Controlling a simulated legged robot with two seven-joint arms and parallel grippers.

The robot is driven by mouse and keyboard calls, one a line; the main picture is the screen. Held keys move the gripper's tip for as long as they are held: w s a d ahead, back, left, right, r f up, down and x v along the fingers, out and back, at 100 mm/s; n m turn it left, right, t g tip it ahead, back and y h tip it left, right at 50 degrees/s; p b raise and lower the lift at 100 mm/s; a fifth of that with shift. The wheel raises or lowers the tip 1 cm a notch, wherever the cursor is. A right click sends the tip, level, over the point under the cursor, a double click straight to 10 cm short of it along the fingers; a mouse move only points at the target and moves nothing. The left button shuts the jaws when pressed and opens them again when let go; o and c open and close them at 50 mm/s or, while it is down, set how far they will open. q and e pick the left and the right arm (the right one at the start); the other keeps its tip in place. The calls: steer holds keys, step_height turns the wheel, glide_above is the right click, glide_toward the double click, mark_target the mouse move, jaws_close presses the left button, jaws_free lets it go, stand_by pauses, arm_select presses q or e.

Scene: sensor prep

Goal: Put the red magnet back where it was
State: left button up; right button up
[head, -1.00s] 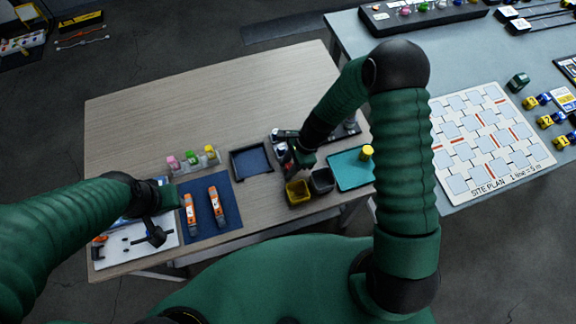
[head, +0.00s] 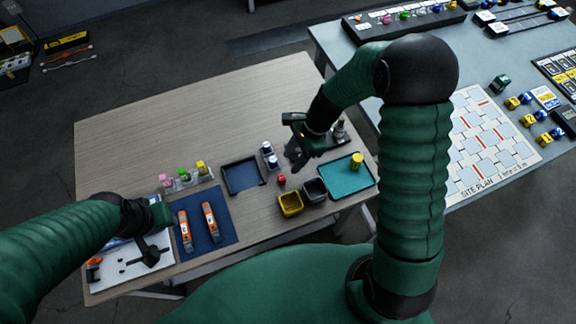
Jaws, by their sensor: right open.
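A small red block (head: 281,179), probably the red magnet, sits on the wooden table just behind the yellow bin (head: 291,209). My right gripper (head: 293,158) is open above the table, a little behind and right of the red block and apart from it. Its fingers are dark and partly blurred into the background. My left gripper (head: 150,252) is low over the white board (head: 126,273) at the table's left front; whether its jaws are open is too small to tell.
A dark bin (head: 314,197) and a teal tray (head: 342,188) with a yellow cylinder (head: 356,161) stand right of the yellow bin. A navy tray (head: 242,192) is left of the red block. White-and-blue bottles (head: 268,152) stand close behind it. The table's back left is clear.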

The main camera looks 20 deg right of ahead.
steer(key=s+d+r+n+t+h, duration=0.2)
steer(key=s+r+n+h, duration=0.2)
steer(key=n, duration=1.3)
steer(key=s+r, duration=0.3)
steer(key=s, duration=0.2)
steer(key=shift+d+r+n+t, duration=0.25)
steer(key=shift+d+n+t, duration=0.05)
steer(key=shift+d+t, duration=0.1)
steer(key=shift+s+d, duration=0.1)
steer(key=shift+s, duration=0.05)
steer(key=shift+c, duration=0.6)
